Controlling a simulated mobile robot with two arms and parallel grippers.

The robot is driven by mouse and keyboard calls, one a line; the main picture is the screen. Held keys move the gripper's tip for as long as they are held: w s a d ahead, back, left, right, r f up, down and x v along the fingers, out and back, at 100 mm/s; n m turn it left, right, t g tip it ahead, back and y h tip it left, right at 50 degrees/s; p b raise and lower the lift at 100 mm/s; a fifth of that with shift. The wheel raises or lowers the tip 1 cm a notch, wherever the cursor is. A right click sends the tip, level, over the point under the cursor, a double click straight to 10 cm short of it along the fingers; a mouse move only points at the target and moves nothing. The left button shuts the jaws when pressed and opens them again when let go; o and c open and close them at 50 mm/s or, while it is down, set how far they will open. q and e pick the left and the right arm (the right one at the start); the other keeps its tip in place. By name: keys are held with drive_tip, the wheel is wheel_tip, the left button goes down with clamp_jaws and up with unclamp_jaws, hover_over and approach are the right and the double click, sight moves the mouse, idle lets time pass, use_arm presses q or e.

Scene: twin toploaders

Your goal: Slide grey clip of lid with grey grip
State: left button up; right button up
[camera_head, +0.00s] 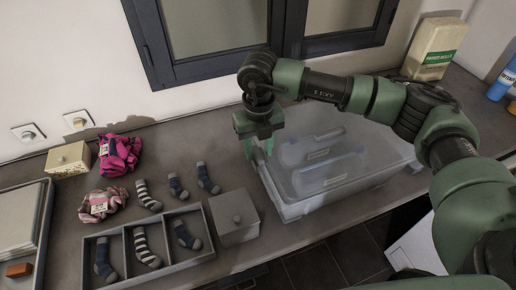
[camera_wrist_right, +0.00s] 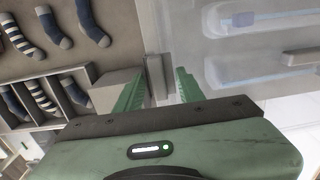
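A translucent storage box (camera_head: 345,200) with a clear lid (camera_head: 375,150) stands at the right of the counter. A grey grip (camera_wrist_right: 300,57) shows on the lid in the right wrist view. A grey upright clip (camera_wrist_right: 155,76) is at the box's left edge in that view. My right gripper (camera_head: 258,152) points down at the box's left edge. In the wrist view its green fingers (camera_wrist_right: 161,74) are apart, with the clip between them; I cannot tell if either finger touches it. In the head view the arm hides most of the clip. My left gripper is not in view.
A small grey lidded box (camera_head: 238,232) stands close left of the storage box. A divided tray (camera_head: 165,277) with socks, loose socks and pink cloths lie further left. A carton (camera_head: 435,48) stands at the back right. A window is behind the counter.

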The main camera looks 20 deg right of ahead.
sight(259, 152)
drive_tip(key=shift+r, duration=0.1)
drive_tip(key=shift+a+r+b, duration=0.1)
drive_tip(key=shift+r+b, duration=0.2)
drive_tip(key=shift+b, duration=0.05)
wheel_tip(259, 152, up, 6)
drive_tip(key=b, duration=0.2)
drive_tip(key=shift+r+b, duration=0.15)
drive_tip(key=shift+b, duration=0.15)
drive_tip(key=shift+r, duration=0.4)
drive_tip(key=shift+f, duration=0.1)
